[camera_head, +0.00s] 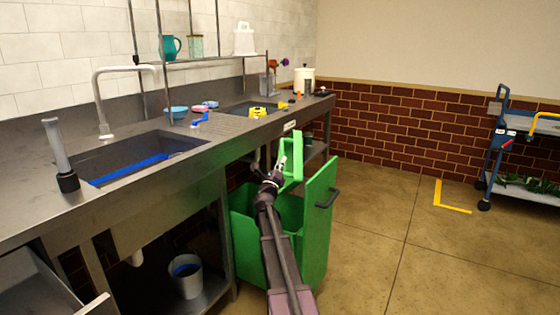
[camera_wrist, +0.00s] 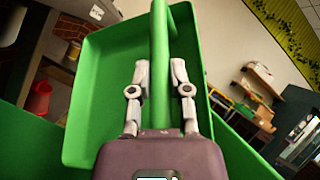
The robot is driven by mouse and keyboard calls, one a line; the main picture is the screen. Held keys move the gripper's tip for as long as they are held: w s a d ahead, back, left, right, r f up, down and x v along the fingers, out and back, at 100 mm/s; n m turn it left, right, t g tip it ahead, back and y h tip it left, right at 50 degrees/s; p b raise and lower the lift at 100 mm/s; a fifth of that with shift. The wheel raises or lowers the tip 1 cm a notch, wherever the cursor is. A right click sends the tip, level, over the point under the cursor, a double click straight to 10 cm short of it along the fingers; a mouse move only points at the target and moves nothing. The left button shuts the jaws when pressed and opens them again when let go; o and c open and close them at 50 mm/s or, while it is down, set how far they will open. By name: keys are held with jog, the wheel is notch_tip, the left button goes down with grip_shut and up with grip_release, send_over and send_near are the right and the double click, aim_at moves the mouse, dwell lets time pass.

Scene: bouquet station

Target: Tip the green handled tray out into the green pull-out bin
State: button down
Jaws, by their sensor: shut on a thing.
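The green handled tray (camera_head: 297,150) is held up over the green pull-out bin, tipped steeply on edge in the head view. My gripper (camera_head: 279,168) is shut on its handle. In the wrist view the handle bar (camera_wrist: 160,45) runs between the two fingers of my gripper (camera_wrist: 160,75), and the visible inside of the tray (camera_wrist: 105,75) looks bare. The green pull-out bin (camera_head: 318,228) stands pulled out from under the counter, open at the top, with a dark handle on its front panel. My arm hides part of the bin, and its contents cannot be seen.
The steel counter (camera_head: 150,190) with sinks runs along the left, its edge close to the tray. A grey bucket (camera_head: 187,278) stands on the shelf below. A blue trolley (camera_head: 497,150) stands at the far right. The floor right of the bin is clear.

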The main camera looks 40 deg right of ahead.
jog(key=m+g+p, duration=0.1)
jog(key=m+p, duration=0.1)
jog(key=shift+s+d+r+m+g+y, duration=0.1)
jog(key=shift+d+r+m+g+y, duration=0.1)
jog(key=shift+r+m+g+y, duration=0.15)
jog(key=shift+f+m+g, duration=0.1)
jog(key=shift+m+g, duration=0.25)
jog(key=shift+m, duration=0.1)
jog(key=shift+s+d+m+g+y+p, duration=0.15)
jog(key=shift+m+g+y+p, duration=0.15)
jog(key=shift+p, duration=0.4)
jog(key=shift+d+r+m+g+p, duration=0.2)
jog(key=shift+m+g+p, duration=0.1)
jog(key=shift+m+p, duration=0.25)
jog(key=shift+s+d+f+m+g+y+p, duration=0.2)
jog(key=shift+d+m+g+y+p, duration=0.3)
jog(key=shift+m+y+p, duration=0.95)
jog(key=shift+s+d+f+m+g+y+p, duration=0.1)
jog(key=shift+s+d+m+g+y+p, duration=0.45)
jog(key=shift+p, duration=1.35)
jog(key=shift+w+d+f+m+g+y+p, duration=0.15)
jog(key=shift+d+m+y+p, duration=0.45)
jog(key=shift+m+y+p, duration=0.9)
jog(key=shift+s, duration=0.1)
